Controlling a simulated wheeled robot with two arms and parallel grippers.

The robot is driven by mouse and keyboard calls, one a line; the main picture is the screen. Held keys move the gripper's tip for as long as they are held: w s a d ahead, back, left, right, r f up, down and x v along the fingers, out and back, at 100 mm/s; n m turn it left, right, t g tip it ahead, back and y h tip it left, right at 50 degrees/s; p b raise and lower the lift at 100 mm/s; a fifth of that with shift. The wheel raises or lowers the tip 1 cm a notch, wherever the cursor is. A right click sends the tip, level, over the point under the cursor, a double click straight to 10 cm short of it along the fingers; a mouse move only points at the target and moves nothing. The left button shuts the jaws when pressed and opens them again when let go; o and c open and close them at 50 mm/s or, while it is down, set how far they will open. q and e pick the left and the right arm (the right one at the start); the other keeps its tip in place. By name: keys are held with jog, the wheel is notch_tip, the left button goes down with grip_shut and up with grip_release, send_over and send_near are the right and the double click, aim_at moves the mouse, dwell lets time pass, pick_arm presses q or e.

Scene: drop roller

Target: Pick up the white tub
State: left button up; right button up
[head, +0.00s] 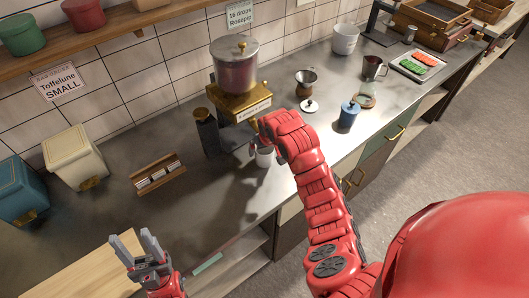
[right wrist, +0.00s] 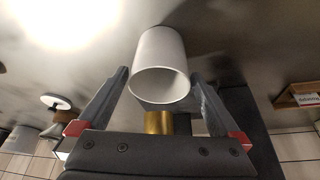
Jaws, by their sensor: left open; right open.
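My left gripper (head: 132,242) is open and empty near the wooden board at the lower left.
The brass and steel dispenser (head: 236,80) stands close behind the tub. A wooden holder (head: 158,174) and a cream canister (head: 75,157) are to the left. A blue jar (head: 349,115), a white lid (head: 309,105) and a dripper (head: 306,83) stand to the right.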

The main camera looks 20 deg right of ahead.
jog(key=shift+w+f, duration=0.15)
jog(key=shift+f, duration=0.2)
jog(key=shift+c, duration=0.2)
jog(key=c, duration=1.4)
jog(key=shift+c, duration=0.2)
jog(key=shift+r, duration=0.15)
